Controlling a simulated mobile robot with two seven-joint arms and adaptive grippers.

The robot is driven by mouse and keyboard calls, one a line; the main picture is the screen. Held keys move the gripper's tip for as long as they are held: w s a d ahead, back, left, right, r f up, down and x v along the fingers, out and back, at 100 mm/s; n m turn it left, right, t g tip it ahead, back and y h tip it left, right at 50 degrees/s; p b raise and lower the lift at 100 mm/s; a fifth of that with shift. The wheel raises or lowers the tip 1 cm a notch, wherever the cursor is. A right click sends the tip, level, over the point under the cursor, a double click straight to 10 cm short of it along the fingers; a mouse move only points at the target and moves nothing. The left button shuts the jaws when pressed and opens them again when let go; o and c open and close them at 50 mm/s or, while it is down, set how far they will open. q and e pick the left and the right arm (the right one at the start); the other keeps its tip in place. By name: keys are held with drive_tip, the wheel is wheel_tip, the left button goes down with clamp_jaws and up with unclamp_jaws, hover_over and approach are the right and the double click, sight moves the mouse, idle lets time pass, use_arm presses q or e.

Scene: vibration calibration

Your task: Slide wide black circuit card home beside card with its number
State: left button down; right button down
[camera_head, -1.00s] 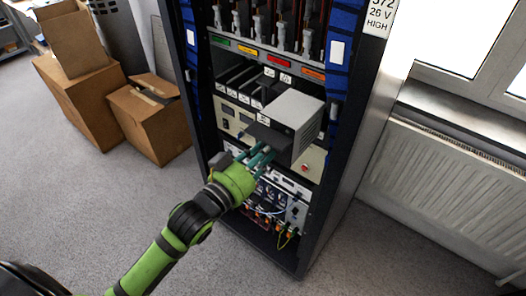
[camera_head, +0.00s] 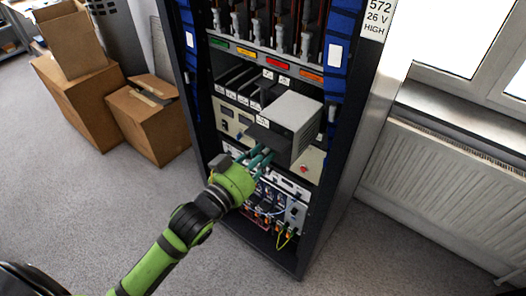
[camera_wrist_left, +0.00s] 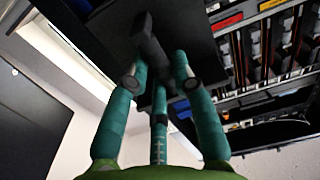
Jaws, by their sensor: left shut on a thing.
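A wide black card (camera_head: 268,138) is held in front of the rack by my left gripper (camera_head: 262,158). In the left wrist view the teal fingers (camera_wrist_left: 160,85) are closed around the dark handle (camera_wrist_left: 150,45) on its flat black face (camera_wrist_left: 185,25). A light grey box (camera_head: 298,112) sits directly behind the black face and sticks out of the rack; I cannot tell whether they are one piece. Several dark cards (camera_head: 238,78) with small white number labels stand in the shelf to the left of it; the numbers are too small to read. My right gripper is not in view.
The rack (camera_head: 345,140) holds a slotted upper row with coloured labels (camera_head: 278,66), a beige instrument panel (camera_head: 228,118) and cabled units (camera_head: 275,205) below. Cardboard boxes (camera_head: 150,125) stand left on the floor. A radiator (camera_head: 440,185) is at the right.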

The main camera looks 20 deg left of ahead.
use_arm(q)
drive_tip(key=shift+w+r, duration=0.1)
drive_tip(key=shift+r, duration=0.05)
idle(0.3)
drive_tip(key=shift+x, duration=2.15)
drive_tip(key=shift+w+d, duration=0.1)
drive_tip(key=shift+w, duration=0.05)
drive_tip(key=shift+x, duration=2)
